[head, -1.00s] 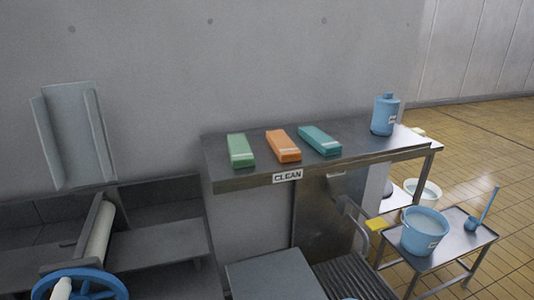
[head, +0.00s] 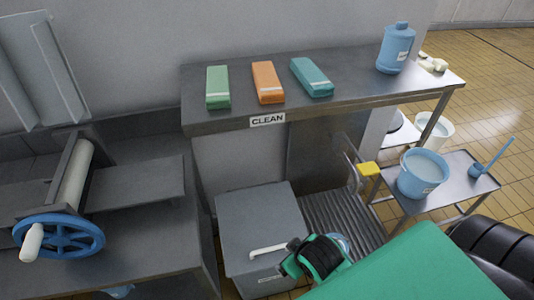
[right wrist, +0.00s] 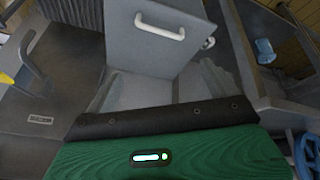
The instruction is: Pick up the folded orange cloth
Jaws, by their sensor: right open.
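The folded orange cloth (head: 267,83) lies flat on the steel shelf (head: 230,117), between a folded green cloth (head: 217,87) and a folded teal cloth (head: 311,77). A pale band crosses its front part. My right gripper (head: 297,256) is at the end of my green arm, low in front of the shelf and well apart from the cloth. It is open, and I see nothing in it. The cloth does not show in the right wrist view. My left gripper is not in view.
A "CLEAN" label (head: 267,120) marks the shelf's front edge. A blue bottle (head: 394,48) stands at its right end. Below are a grey box (head: 255,220) with a white handle, also in the right wrist view (right wrist: 140,55), and a blue bucket (head: 421,174). A blue handwheel (head: 60,236) is at left.

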